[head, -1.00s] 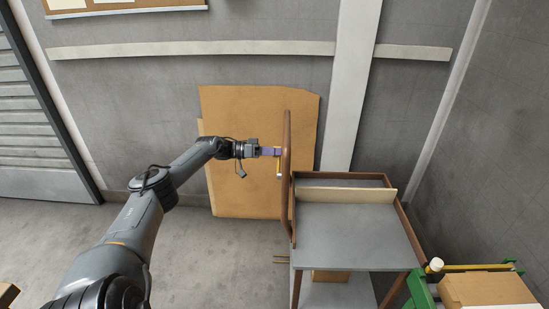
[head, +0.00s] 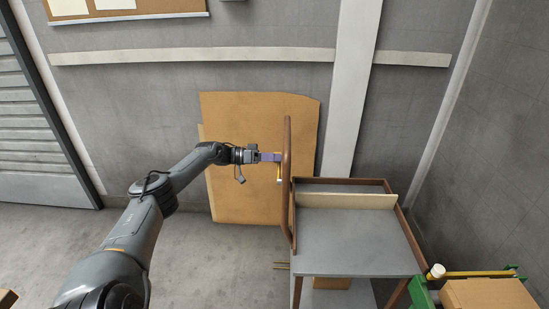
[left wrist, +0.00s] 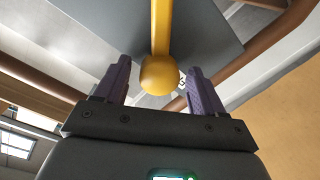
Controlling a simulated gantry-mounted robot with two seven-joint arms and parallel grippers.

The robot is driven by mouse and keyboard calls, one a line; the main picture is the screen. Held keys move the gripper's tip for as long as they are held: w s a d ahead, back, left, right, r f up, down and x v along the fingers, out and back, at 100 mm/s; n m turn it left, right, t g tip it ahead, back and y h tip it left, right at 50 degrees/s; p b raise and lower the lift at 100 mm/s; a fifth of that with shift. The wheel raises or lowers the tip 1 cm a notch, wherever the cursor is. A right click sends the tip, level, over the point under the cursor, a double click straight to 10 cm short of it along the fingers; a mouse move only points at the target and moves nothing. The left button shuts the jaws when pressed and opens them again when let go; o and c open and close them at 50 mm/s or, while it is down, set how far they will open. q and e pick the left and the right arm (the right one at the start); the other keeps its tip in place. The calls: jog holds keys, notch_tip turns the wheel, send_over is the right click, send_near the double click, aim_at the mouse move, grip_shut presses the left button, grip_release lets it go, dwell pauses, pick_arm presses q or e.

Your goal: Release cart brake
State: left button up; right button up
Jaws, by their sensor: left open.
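The cart (head: 360,242) is a grey-topped trolley with a brown frame, and a tall brown handle hoop (head: 287,145) stands at its left end. The yellow brake lever (head: 279,172) hangs just left of the hoop. In the left wrist view the lever (left wrist: 160,30) ends in a round yellow knob (left wrist: 159,74). My left gripper (head: 272,157) is beside the hoop. Its purple fingers (left wrist: 158,85) are open, one on each side of the knob, with gaps showing. My right gripper is in no view.
A brown board (head: 245,190) leans on the grey wall behind the hoop. Cardboard boxes (head: 488,294) and a green frame (head: 421,292) stand at the lower right. Bare floor (head: 215,260) lies left of the cart.

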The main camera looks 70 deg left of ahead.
pick_arm(q)
jog(key=p+v, duration=0.2)
jog(key=v, duration=0.8)
jog(key=shift+s+a+p, duration=0.15)
jog(key=shift+s+p, duration=0.1)
jog(key=shift+p, duration=0.05)
